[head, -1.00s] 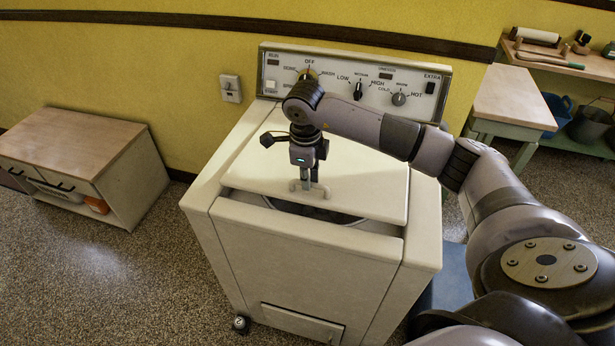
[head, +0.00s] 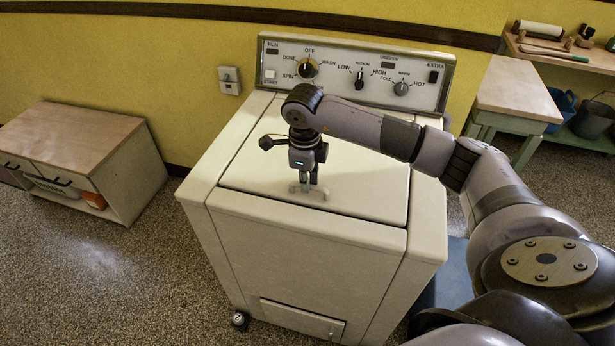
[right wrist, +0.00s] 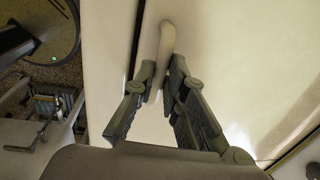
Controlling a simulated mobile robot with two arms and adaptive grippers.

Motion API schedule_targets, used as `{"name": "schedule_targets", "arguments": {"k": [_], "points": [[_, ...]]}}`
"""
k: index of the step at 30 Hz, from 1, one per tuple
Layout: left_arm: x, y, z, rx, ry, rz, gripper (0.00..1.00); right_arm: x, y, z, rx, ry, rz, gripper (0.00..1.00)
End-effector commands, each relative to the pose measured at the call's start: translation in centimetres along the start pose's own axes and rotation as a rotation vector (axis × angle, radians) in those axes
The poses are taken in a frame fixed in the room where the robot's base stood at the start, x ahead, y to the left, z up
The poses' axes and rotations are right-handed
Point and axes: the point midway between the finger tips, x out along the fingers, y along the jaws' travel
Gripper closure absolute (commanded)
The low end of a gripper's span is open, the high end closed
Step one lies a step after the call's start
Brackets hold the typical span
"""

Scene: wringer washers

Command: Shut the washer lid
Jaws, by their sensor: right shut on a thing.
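The cream washer (head: 310,255) stands against the yellow wall. Its lid (head: 365,190) lies flat, level with the top, and its front edge meets the front panel with only a thin seam showing. My right gripper (head: 307,189) is over the front part of the lid, shut on the lid's pale handle (head: 322,193). In the right wrist view the handle (right wrist: 166,45) runs between the two fingers of the gripper (right wrist: 161,75). The inside of the tub is hidden. My left gripper is not in view.
The washer's control panel (head: 355,75) with knobs rises behind the lid. A low wood-topped cabinet (head: 75,140) stands at left with open floor between. A small table (head: 515,90) and a shelf (head: 565,55) stand at right.

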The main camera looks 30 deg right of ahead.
Motion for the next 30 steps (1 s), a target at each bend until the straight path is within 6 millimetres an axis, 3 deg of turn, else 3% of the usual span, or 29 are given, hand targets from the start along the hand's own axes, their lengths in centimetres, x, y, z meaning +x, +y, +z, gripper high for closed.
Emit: {"name": "schedule_targets", "arguments": {"k": [1, 8, 9, 18, 30], "points": [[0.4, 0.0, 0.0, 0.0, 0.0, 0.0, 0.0, 0.9, 0.4, 0.0, -0.002, 0.003, 0.007, 1.0], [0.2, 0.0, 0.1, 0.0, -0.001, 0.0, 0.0, 0.9, 0.7, -0.1, -0.005, 0.007, 0.014, 1.0], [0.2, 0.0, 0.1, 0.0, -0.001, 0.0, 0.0, 1.0, 0.7, -0.1, -0.005, 0.008, 0.015, 0.87], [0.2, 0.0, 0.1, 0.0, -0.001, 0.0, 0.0, 0.8, 0.5, -0.1, -0.005, 0.005, 0.01, 0.68], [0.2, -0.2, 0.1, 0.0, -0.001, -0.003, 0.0, -0.3, 0.3, 0.0, -0.003, 0.001, 0.004, 0.68]]}}
